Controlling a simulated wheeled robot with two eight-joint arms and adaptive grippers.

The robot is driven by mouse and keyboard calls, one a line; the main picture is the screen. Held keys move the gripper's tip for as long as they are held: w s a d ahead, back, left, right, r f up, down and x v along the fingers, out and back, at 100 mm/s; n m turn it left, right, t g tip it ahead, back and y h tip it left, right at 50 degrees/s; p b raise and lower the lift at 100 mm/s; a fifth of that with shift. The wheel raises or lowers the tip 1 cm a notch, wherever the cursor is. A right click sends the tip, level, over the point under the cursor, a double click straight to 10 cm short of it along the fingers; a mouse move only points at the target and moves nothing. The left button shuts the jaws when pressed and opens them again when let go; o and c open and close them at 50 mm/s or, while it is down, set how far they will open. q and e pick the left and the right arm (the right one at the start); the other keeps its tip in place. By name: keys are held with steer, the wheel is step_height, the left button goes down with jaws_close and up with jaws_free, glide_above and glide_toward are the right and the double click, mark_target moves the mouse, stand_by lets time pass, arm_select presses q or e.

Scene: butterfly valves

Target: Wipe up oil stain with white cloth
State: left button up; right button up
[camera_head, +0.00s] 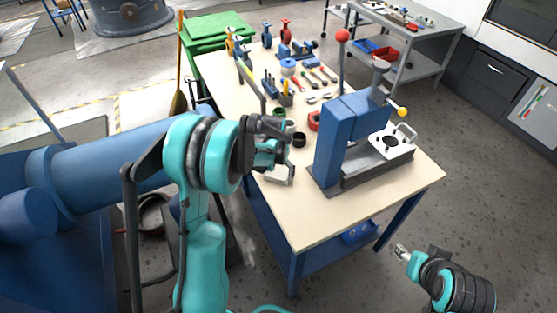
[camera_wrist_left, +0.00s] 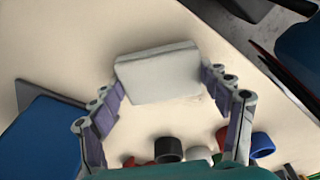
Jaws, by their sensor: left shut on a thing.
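The white cloth (camera_wrist_left: 158,72) is a folded, pale grey-white block held between the two fingers of my left gripper (camera_wrist_left: 160,84) in the left wrist view. In the head view the cloth (camera_head: 280,175) shows just below my left gripper (camera_head: 276,158), at the left edge of the tabletop. I cannot tell whether it touches the table. A faint grey smudge (camera_wrist_left: 192,112) marks the tabletop near the cloth in the left wrist view; I cannot be sure it is the oil stain. My right gripper (camera_head: 402,251) is at the lower right, off the table; its finger opening is unclear.
The blue press (camera_head: 340,140) stands on the cream workbench (camera_head: 310,225) right of my left gripper. Black and red rings (camera_head: 299,139) and several hand tools lie behind. The bench's front corner is clear.

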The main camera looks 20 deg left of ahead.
arm_select(q)
step_height(320, 180, up, 2)
steer(key=shift+r+p, duration=0.25)
steer(key=shift+p, duration=0.05)
steer(key=shift+w+a+r+p, duration=0.1)
steer(key=shift+a+r+p, duration=0.05)
steer(key=shift+r+p, duration=0.9)
steer(key=shift+r, duration=0.4)
steer(key=shift+r+p, duration=0.9)
steer(key=shift+r, duration=0.5)
